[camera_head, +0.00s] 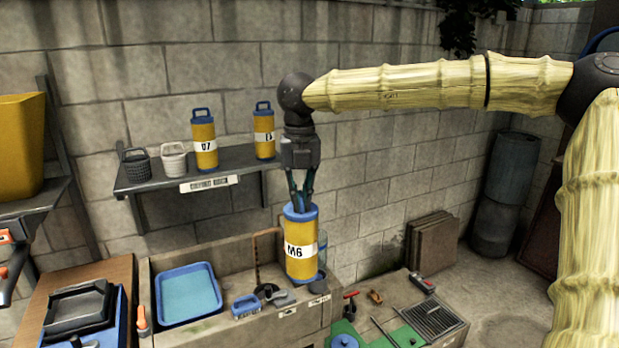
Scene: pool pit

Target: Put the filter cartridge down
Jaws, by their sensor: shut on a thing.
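My gripper (301,204) points straight down and is shut on the top of a yellow filter cartridge (299,240). The cartridge has blue ends and a white band marked M6, and it is upright. Its lower end is over the right part of the stone basin (215,334), by a small pale label on the ledge. I cannot tell whether it touches the surface below. Two similar cartridges stand on the wall shelf (236,177): one marked 07 (205,158) and a partly labelled one (264,147). My fingertips are partly hidden by the cartridge's blue top.
A dark basket (136,169) and a white basket (174,163) share the shelf. A blue tray of water (188,296) sits in the basin's left part. A blue-handled brush (246,305) and dark tools lie left of the cartridge. A grate (433,319) lies at right.

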